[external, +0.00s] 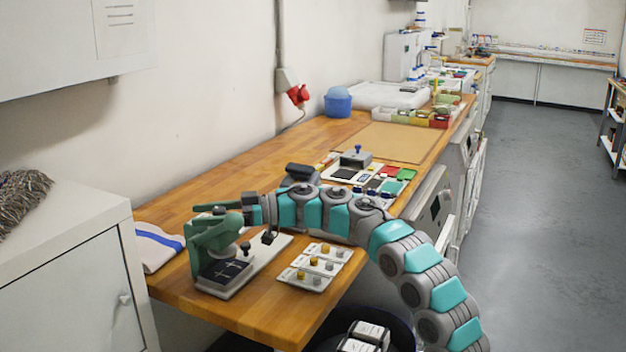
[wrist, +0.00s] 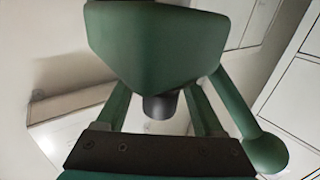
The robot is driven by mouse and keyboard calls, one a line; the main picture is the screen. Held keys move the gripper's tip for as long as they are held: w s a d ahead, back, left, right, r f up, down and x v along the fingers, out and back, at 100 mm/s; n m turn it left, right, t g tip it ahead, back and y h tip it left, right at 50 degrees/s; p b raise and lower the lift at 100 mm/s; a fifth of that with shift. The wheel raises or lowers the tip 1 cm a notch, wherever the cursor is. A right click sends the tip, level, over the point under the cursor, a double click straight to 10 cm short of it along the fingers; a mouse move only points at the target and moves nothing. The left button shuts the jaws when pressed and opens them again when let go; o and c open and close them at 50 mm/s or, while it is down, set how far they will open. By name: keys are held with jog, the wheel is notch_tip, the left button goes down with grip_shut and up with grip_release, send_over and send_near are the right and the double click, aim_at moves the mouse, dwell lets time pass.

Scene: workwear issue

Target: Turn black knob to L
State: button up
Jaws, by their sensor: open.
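My gripper (external: 212,209) is at the top of the green press (external: 207,241) at the near left of the bench. In the wrist view my gripper (wrist: 158,94) is open, with a green finger on either side. A dark, rounded cylinder (wrist: 160,106) shows between them under the large green press head (wrist: 155,45); it may be the black knob. It looks apart from both fingers, but I cannot tell its depth. A small dark knob (external: 246,246) is on the press's right side. No L mark is readable.
White plates with yellow and grey knobs (external: 307,276) lie right of the press. A folded cloth with a blue stripe (external: 158,243) lies to its left. A white cabinet (external: 75,280) stands at the near left. The bench front (external: 250,322) is bare.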

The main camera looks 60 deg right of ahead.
grip_shut()
dwell(0.3)
jog(key=shift+r+m+t+h+p, duration=0.15)
jog(key=shift+m+t+h+p, duration=0.3)
jog(key=shift+p, duration=0.25)
jog(key=shift+w+d+m+t+h+p, duration=0.15)
jog(key=shift+m+t+h+p, duration=0.3)
jog(key=shift+h, duration=0.4)
jog(key=shift+m+h, duration=0.3)
jog(key=shift+h, duration=0.2)
jog(key=shift+w+d+m+t+h, duration=0.1)
jog(key=shift+d+m+t+h, duration=0.2)
jog(key=shift+m+h, duration=0.35)
jog(key=shift+d+m+t+h, duration=0.1)
jog(key=shift+m+t+h, duration=0.35)
jog(key=shift+h, duration=0.45)
jog(key=shift+w+d+m+t+h, duration=0.15)
jog(key=shift+m+t+h, duration=0.1)
jog(key=shift+m+h, duration=0.45)
jog(key=shift+s+h, duration=0.1)
jog(key=shift+h, duration=0.15)
grip_release()
